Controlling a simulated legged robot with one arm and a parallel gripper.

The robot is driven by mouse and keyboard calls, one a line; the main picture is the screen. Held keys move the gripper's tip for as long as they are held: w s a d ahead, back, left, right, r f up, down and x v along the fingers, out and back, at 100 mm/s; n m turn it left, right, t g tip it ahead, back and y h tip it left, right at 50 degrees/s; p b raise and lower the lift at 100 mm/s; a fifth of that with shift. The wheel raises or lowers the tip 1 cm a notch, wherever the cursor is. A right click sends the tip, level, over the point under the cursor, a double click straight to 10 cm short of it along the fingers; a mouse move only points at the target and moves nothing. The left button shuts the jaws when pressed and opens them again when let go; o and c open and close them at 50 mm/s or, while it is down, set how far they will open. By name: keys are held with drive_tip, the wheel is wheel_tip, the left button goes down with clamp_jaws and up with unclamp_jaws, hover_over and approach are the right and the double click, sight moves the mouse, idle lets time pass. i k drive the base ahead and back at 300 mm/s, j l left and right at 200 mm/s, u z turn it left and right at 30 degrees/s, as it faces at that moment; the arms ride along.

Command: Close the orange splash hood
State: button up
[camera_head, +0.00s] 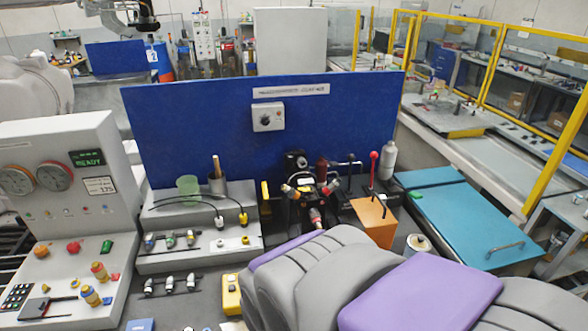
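The orange splash hood (374,219) is a small, boxy orange cover at the right of the bench, in front of a black block. It looks tilted, and I cannot tell how far open it is. A thin lever with a red knob (374,156) stands up right behind it. My grey and purple arm (345,275) fills the lower right foreground, just in front of and below the hood, and hides part of the bench there. My gripper cannot be made out in this view. I see no contact between my arm and the hood.
A black fixture with hoses (305,190) stands left of the hood. A grey bottle (389,160) is behind it, and a teal lidded case (470,225) is to the right. A blue panel (200,125) backs the bench. A gauge console (65,190) stands at left.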

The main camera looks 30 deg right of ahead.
sight(370, 211)
drive_tip(key=z, duration=1.55)
